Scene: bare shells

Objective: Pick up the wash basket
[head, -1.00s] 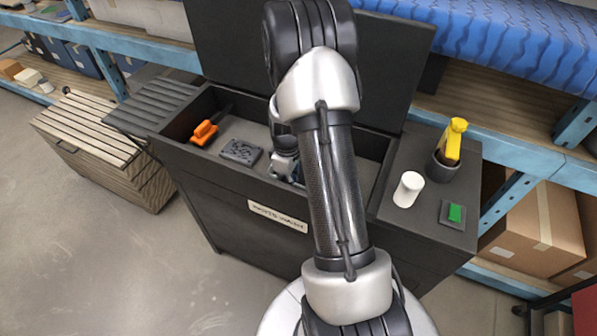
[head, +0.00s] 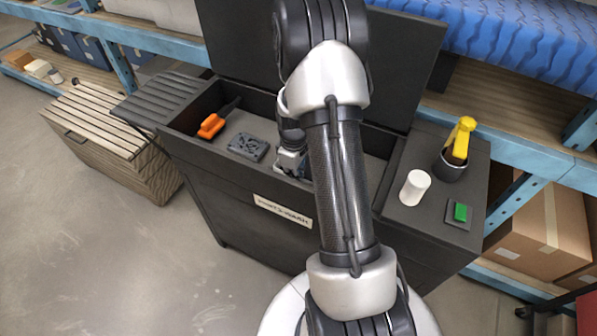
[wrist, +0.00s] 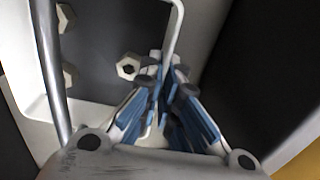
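The wash basket shows in the wrist view as a pale-walled tray (wrist: 22,92) with a dark floor, several hex nuts and a grey rod in it. Its thin white wire handle (wrist: 177,28) rises between my fingertips. My gripper (wrist: 167,80) has its blue-padded fingers closed together around this wire. In the head view my gripper (head: 291,158) is down inside the black parts-wash bin (head: 250,235), partly behind my arm. The basket itself is hidden there, so I cannot tell if it is off the bin floor.
In the bin lie an orange-handled brush (head: 211,125) and a dark textured block (head: 248,147). The right side shelf holds a white cylinder (head: 414,187), a yellow-topped bottle (head: 459,141) in a dark cup, and a green button (head: 460,212). The raised lid (head: 235,45) stands behind.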

